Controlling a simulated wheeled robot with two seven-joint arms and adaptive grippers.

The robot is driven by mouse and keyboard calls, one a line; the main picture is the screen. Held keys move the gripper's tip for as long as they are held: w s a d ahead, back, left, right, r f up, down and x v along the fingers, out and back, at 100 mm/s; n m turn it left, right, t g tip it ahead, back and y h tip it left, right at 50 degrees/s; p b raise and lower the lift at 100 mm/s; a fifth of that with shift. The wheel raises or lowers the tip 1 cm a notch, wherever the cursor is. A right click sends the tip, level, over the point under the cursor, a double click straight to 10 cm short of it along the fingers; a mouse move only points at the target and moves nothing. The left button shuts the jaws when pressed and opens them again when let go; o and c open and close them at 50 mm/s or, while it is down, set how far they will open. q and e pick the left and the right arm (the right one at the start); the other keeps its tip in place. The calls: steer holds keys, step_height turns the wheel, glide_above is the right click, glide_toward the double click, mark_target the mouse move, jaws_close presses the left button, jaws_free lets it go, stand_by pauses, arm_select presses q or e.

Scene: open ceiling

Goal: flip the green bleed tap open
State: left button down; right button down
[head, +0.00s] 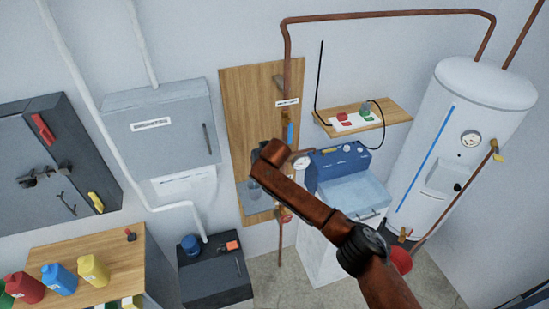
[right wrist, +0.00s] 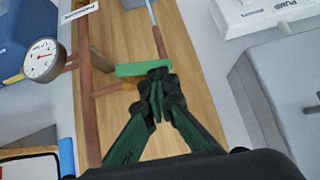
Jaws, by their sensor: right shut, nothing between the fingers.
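The green bleed tap handle (right wrist: 141,69) shows in the right wrist view as a short green bar lying crosswise, just ahead of the fingertips. A copper side pipe (right wrist: 112,90) runs from the upright copper pipe towards it. My right gripper (right wrist: 158,78) is shut and empty, its tips overlapping the right end of the green bar. I cannot tell whether they touch it. My left gripper is not in view.
The wooden board (head: 237,95) carries copper pipes, a blue handle (head: 290,134) and a gauge (right wrist: 43,60). A blue machine (head: 340,160) stands just right of my wrist. A shelf (head: 378,116) with buttons and a white tank (head: 450,135) are further right. Grey cabinets hang left.

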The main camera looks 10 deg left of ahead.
steer(key=shift+w+d+f+h, duration=0.1)
steer(key=shift+w+f+h, duration=0.05)
steer(key=shift+f+h, duration=0.2)
steer(key=shift+r, duration=0.1)
stand_by(0.5)
steer(key=w+r+v, duration=0.1)
steer(key=v, duration=1.1)
steer(key=shift+w+r, duration=0.15)
steer(key=shift+r, duration=0.45)
steer(key=shift+f, duration=0.1)
